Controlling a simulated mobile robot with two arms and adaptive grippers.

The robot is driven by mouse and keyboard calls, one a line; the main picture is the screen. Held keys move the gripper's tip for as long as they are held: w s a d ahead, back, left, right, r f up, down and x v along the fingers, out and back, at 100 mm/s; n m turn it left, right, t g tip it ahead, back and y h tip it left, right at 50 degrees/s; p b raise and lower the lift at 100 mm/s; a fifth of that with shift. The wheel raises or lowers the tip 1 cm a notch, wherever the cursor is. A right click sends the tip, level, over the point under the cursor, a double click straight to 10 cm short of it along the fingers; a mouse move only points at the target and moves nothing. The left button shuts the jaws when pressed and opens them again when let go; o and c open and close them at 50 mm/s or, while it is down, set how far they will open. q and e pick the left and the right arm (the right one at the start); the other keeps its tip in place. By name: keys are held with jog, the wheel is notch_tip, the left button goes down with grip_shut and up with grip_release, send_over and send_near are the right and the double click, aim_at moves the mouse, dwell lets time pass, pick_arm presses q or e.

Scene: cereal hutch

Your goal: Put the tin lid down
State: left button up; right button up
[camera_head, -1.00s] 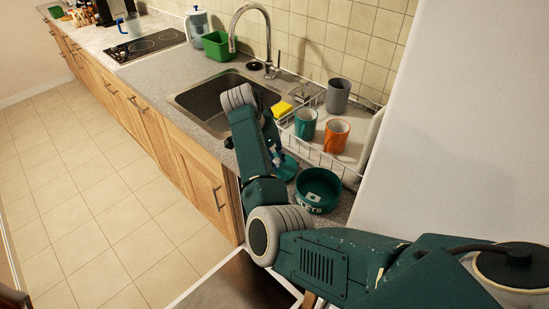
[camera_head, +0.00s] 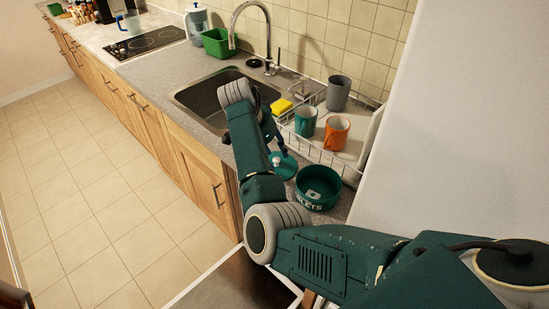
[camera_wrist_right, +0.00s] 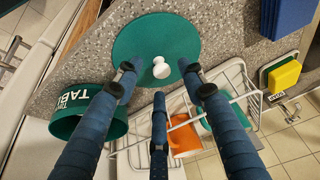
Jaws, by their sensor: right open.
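The tin lid (camera_wrist_right: 150,36) is a flat green disc with a white knob (camera_wrist_right: 161,68). It lies on the speckled grey counter, and in the head view it (camera_head: 284,167) is partly behind my right arm. My right gripper (camera_wrist_right: 158,78) is open, its three blue fingers spread around the knob with visible gaps. In the head view the right gripper (camera_head: 272,138) is mostly hidden by my arm. The open green tin (camera_head: 318,198) with white lettering stands beside the lid; in the wrist view the tin (camera_wrist_right: 64,124) is at the left. My left gripper is out of view.
A white wire dish rack (camera_head: 328,157) holds a green mug (camera_head: 305,122), an orange mug (camera_head: 336,134) and a grey cup (camera_head: 338,93). A yellow sponge (camera_head: 282,106) is by the sink (camera_head: 200,97). A white panel (camera_head: 450,120) rises at the right.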

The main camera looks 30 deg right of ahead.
jog(key=w+b+v, duration=0.1)
jog(key=b+v, duration=0.1)
jog(key=v, duration=0.8)
jog(key=shift+s+r, duration=0.25)
jog(key=shift+s, duration=0.25)
jog(key=shift+a, duration=0.15)
